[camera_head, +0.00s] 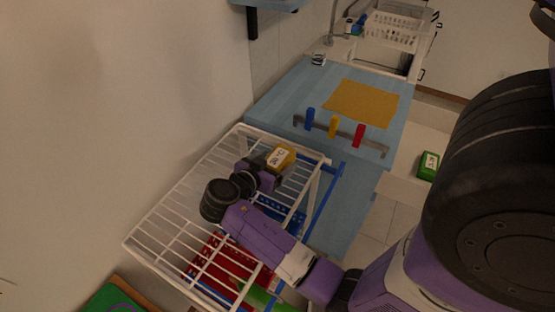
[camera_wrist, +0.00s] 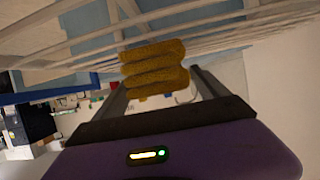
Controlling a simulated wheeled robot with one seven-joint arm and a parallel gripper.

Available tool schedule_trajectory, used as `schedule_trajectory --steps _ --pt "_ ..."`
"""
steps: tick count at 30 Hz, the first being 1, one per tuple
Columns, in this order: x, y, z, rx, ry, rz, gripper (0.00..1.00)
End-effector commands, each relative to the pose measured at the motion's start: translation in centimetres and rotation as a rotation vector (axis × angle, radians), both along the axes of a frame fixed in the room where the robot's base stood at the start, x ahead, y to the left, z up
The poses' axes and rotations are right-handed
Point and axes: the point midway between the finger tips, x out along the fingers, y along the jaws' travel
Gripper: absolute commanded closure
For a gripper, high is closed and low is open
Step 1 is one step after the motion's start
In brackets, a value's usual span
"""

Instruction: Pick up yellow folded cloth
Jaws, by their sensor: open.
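The yellow folded cloth (camera_wrist: 155,69) shows as several stacked layers in the wrist view, ahead of my gripper and between the lines of its two fingers. In the head view a yellow piece with a white label (camera_head: 282,155), which looks like the same cloth, lies at the far end of the white wire rack. My gripper (camera_head: 268,171) is right at its near side, with dark fingers pointing at it. In the wrist view my gripper (camera_wrist: 162,82) is open, one finger on each side. I cannot tell whether the fingers touch the cloth.
The white wire rack (camera_head: 165,219) surrounds the arm's working space; its bars run close above the cloth in the wrist view. Beyond is a blue counter (camera_head: 290,95) with a flat yellow mat (camera_head: 362,103) and a rail with blue, yellow and red pieces (camera_head: 334,127). A wall stands left.

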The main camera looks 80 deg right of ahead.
Motion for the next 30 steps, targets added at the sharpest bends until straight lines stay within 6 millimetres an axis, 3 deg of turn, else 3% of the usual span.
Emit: schedule_trajectory --steps 4,12,22,30 --pt "-0.31 -1.25 -0.49 0.0 0.001 0.0 0.16" --pt "-0.33 -1.44 -0.68 0.0 -0.001 0.002 0.18" --pt "-0.31 -1.42 -0.66 0.0 -0.001 0.002 0.83" --pt "-0.3 -1.43 -0.55 -0.001 -0.001 0.001 0.86"
